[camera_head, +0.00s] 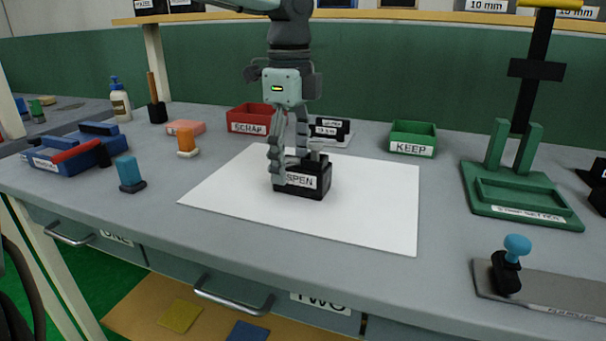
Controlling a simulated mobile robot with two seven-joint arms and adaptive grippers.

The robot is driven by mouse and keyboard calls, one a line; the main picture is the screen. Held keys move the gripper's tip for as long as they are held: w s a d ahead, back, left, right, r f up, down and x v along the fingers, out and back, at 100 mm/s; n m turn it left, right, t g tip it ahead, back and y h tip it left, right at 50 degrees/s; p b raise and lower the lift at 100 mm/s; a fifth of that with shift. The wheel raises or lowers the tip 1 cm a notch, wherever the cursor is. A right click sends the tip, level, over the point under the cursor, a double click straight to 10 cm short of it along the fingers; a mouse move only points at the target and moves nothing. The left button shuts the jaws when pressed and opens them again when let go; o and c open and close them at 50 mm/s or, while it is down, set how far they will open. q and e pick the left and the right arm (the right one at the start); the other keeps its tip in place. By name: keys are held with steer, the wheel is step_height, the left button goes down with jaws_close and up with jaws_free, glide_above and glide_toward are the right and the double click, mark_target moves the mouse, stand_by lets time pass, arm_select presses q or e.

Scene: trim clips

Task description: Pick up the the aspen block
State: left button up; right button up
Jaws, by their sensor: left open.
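The aspen block (303,185) is a dark block with a white label of which "SPEN" can be read. It stands on a white sheet (380,215) in the middle of the bench. My left gripper (291,160) points down over the block and is open. One finger hangs in front of the block's left end and covers the start of the label. The other finger is at the block's upper back edge. Whether either finger touches the block cannot be told. My right gripper is out of view.
A red SCRAP bin (248,128) and small dark labelled blocks (328,128) stand behind the sheet. A green KEEP bin (413,148) is behind right. A green stand (520,211) and a metal plate with a blue knob (516,245) are at right. Blue and orange items are at left.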

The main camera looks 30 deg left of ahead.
arm_select(q)
steer(key=shift+c, duration=0.2)
steer(key=c, duration=1.3)
steer(key=shift+r, duration=0.15)
